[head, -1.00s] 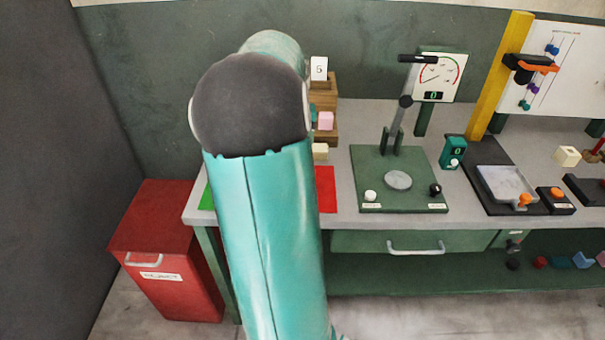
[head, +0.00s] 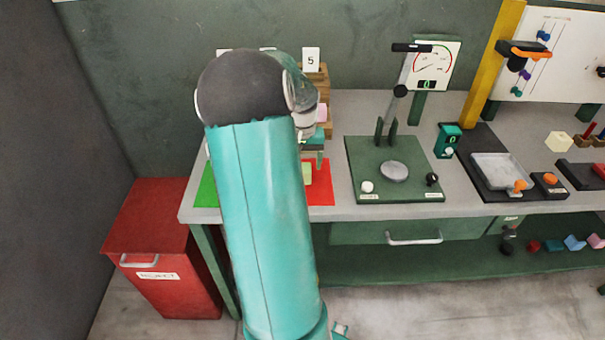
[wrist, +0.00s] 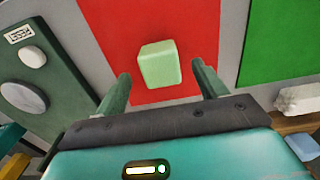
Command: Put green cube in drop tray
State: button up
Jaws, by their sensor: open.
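A pale green cube (wrist: 160,65) lies on the red mat (wrist: 112,25) in the wrist view, just beyond and between my fingertips. It also shows in the head view (head: 307,174), partly hidden by my arm. My gripper (wrist: 160,76) is open and empty, with one finger on each side of the cube's near end. In the head view my gripper (head: 313,158) is over the red mat, mostly hidden by my arm. A shallow grey tray (head: 500,168) stands on a black base at the right. No readable label shows it as the drop tray.
A green mat (head: 206,190) lies left of the red mat. A press with a green base (head: 386,186) and upright lever stands between my gripper and the grey tray. A wooden rack (head: 318,78) is behind. A red reject bin (head: 165,250) stands left of the bench.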

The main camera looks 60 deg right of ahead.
jog(key=shift+d+f, duration=0.1)
jog(key=shift+f, duration=1.9)
jog(key=c, duration=1.1)
jog(key=shift+r, duration=0.1)
